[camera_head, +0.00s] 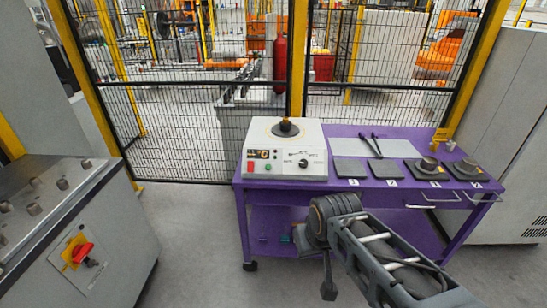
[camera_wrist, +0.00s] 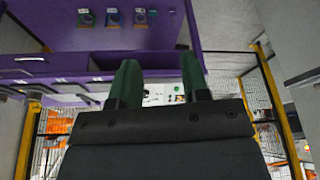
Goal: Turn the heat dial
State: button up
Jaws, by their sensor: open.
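The white heater box (camera_head: 317,146) stands upright on the left end of the purple cart, with a brass-and-dark piece on top. Its dark round heat dial (camera_head: 303,163) is on the right half of the front panel, near an orange-lit display and a red button. In the wrist view, which looks upside down, part of the heater (camera_wrist: 152,98) shows between my fingers; the dial cannot be made out clearly. My gripper (camera_wrist: 158,58) has two green fingers, apart and empty, clear of the heater. In the head view my arm reaches in front of the cart; the fingertips are not distinct.
The purple cart (camera_head: 345,190) also bears a grey sheet (camera_head: 405,148), black tools and several numbered dark pads, two with metal rings. A wire fence (camera_head: 180,115) stands behind. A grey cabinet with a red switch (camera_head: 82,252) is at left. Floor is clear between it and the cart.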

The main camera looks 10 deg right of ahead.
aim_at(303, 163)
jog(key=z, duration=0.05)
jog(key=i, duration=0.9)
jog(key=z, duration=0.45)
